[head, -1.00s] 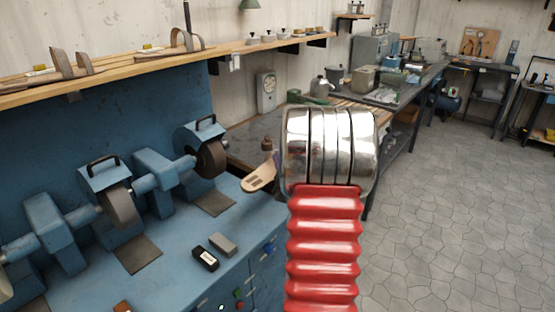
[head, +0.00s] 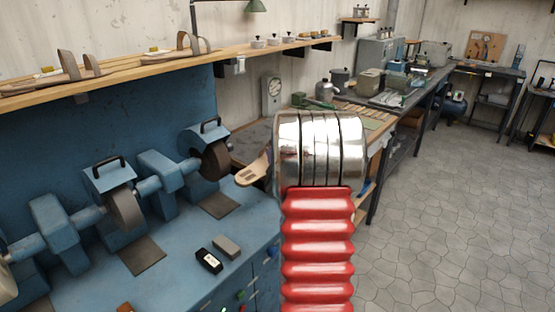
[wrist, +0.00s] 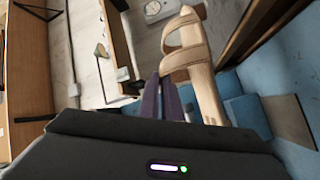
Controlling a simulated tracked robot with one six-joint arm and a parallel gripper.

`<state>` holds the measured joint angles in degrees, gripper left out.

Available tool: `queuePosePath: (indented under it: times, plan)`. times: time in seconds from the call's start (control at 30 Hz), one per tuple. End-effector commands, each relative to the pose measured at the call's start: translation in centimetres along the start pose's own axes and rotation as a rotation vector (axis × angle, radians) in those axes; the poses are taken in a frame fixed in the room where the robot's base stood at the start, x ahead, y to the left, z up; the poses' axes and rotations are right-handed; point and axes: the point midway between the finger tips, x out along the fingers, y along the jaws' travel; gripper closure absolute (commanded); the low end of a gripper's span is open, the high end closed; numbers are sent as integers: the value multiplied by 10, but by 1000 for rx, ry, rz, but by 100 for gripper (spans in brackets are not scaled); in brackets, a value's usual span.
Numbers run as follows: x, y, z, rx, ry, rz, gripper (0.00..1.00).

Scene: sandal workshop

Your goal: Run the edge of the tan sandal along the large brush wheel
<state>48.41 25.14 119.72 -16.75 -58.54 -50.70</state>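The tan sandal (head: 252,173) is held up in the air above the blue bench, partly hidden by my chrome arm link. In the wrist view the sandal (wrist: 207,95) shows its pale sole and straps beside my gripper's dark fingers (wrist: 168,98). The fingers are close together and appear shut on it; the exact contact is hidden. A dark brown wheel (head: 215,162), likely the large brush, sits under a blue hood just left of the sandal. A small gap shows between them in the head view. A greyer wheel (head: 126,209) is further left.
The blue machine bench (head: 185,262) carries a black block (head: 208,260) and a grey block (head: 227,247). Dark pads (head: 142,255) lie before the wheels. A wooden shelf (head: 120,75) with sandals runs above. The tiled floor (head: 440,210) at right is open.

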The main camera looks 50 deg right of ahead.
Motion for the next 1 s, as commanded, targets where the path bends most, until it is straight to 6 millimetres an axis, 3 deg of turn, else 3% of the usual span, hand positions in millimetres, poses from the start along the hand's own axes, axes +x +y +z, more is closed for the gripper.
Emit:
queuePosePath:
  times: [0.3,1.0]
  plan:
    - [12,0,-10,0,1,3,100]
    - [14,0,-10,0,1,3,100]
